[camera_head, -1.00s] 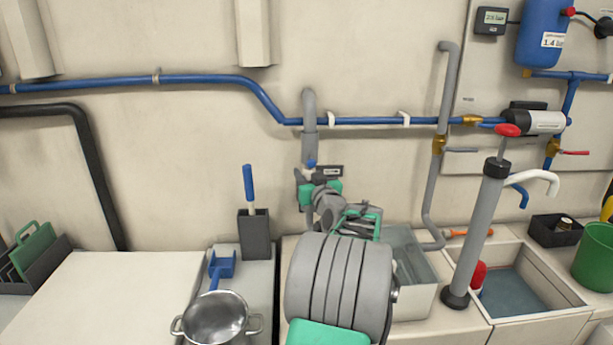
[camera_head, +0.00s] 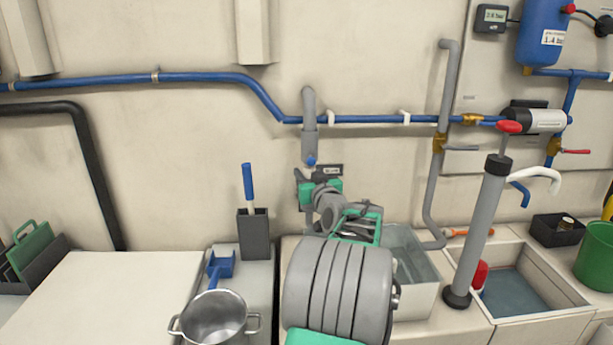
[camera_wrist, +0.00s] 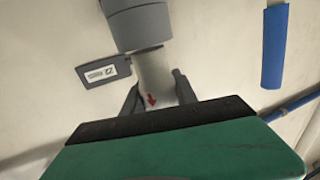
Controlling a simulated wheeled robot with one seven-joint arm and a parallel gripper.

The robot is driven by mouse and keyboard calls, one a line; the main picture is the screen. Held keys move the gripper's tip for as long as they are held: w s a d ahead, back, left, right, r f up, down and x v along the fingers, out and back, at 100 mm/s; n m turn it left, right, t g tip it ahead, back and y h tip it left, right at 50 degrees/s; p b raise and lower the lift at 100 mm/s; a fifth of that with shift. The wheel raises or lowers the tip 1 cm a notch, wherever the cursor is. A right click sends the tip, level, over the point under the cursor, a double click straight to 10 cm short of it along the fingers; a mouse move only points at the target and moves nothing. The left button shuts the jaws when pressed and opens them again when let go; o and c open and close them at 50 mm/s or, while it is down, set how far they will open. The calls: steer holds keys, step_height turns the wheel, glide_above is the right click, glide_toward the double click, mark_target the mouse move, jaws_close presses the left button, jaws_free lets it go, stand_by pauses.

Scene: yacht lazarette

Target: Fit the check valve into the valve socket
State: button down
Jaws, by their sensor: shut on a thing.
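In the wrist view my gripper (camera_wrist: 158,94) is shut on the check valve (camera_wrist: 154,72), a pale cylinder with a red arrow. The valve's far end meets the wide grey valve socket (camera_wrist: 138,26), in line with it. I cannot tell how deep the valve sits in it. A grey label plate (camera_wrist: 103,72) is beside this joint. In the head view my gripper (camera_head: 319,178) is at the wall below the grey hanging pipe, and my arm hides most of the socket.
A blue-handled brush (camera_head: 248,185) stands in a dark holder left of my gripper. A steel pot (camera_head: 215,318) is at the front. A clear-sided bin (camera_head: 413,300) and a tall hand pump (camera_head: 478,230) stand to the right. A blue pipe (camera_head: 370,121) runs along the wall above.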

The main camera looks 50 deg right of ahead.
steer(key=shift+f+b, duration=1.5)
steer(key=shift+b, duration=0.3)
stand_by(0.4)
steer(key=c, duration=1.3)
jaws_free()
steer(key=o, duration=0.4)
steer(key=shift+f, duration=0.1)
steer(key=v, duration=0.8)
